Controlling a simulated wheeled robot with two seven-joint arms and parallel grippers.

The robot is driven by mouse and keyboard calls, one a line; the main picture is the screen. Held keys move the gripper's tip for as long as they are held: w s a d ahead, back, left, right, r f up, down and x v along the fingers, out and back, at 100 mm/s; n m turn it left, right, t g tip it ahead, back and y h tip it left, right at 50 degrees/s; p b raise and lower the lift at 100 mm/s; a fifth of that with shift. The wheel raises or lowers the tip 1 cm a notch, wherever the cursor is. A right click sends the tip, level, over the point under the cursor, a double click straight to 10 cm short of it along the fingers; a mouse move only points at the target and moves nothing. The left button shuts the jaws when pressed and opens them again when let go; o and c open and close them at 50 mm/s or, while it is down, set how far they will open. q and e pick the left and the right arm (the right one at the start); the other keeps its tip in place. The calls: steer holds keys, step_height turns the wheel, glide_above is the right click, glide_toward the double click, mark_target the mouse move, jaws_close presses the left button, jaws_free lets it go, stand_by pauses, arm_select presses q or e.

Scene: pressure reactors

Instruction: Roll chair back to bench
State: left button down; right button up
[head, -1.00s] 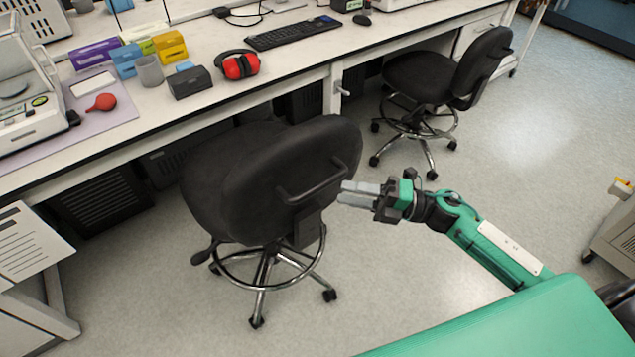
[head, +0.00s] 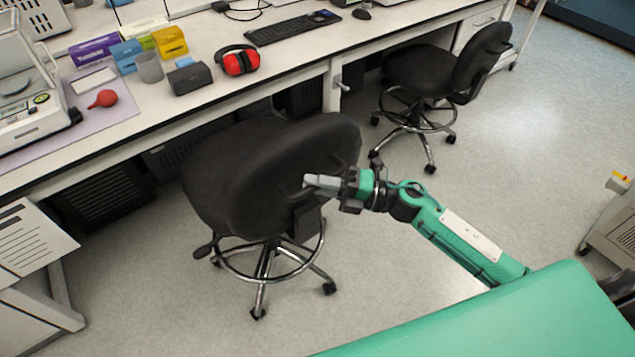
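A black swivel chair (head: 235,185) with a chrome foot ring and castors stands in front of the bench (head: 185,125). Its seat faces the bench and its backrest faces me. My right gripper (head: 310,182) is at the rear of the backrest, with its grey fingers over the place of the dark handle bar. The fingers and wrist hide most of that bar. I cannot tell whether the fingers are closed around it. My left gripper is not in view.
A second black chair (head: 420,75) stands further along the bench. Ear defenders (head: 238,60), a keyboard (head: 292,28) and boxes lie on the benchtop. A grey cabinet (head: 615,225) stands at the right edge. The floor (head: 520,140) between is clear.

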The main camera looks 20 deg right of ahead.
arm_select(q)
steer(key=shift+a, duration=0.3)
arm_select(e)
jaws_close()
steer(key=shift+w, duration=0.1)
